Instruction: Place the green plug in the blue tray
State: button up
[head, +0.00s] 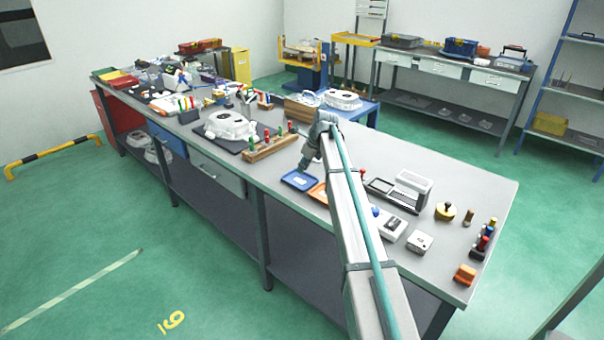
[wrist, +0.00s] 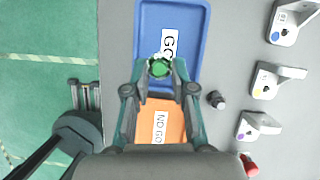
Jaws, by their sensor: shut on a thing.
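The green plug (wrist: 160,68) is between the fingertips of my gripper (wrist: 159,72) in the wrist view. My gripper is shut on it and sits over the near part of the blue tray (wrist: 202,40), beside its "GO" label. I cannot tell whether the plug touches the tray floor. In the head view the blue tray (head: 299,181) lies near the bench's front edge, and my gripper (head: 304,168) is just above it. The plug cannot be made out in the head view.
An orange tray (wrist: 176,108) labelled "NO GO" adjoins the blue tray. A small dark knob (wrist: 217,100) stands right of my gripper. Several grey brackets (wrist: 262,82) stand farther right. A wooden rack (head: 270,147) with coloured plugs is behind the blue tray.

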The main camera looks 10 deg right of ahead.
aim_at(299, 180)
jog(key=shift+w+a+f, duration=0.1)
jog(key=shift+w+f, duration=0.75)
jog(key=shift+f, duration=0.15)
jog(key=shift+w+f+p, duration=0.1)
jog(key=shift+f+p, duration=0.75)
jog(key=shift+f, duration=0.9)
jog(key=shift+f, duration=0.15)
jog(key=o, duration=0.7)
jog(key=b+v, duration=0.2)
jog(key=v, duration=1)
jog(key=shift+r, duration=0.2)
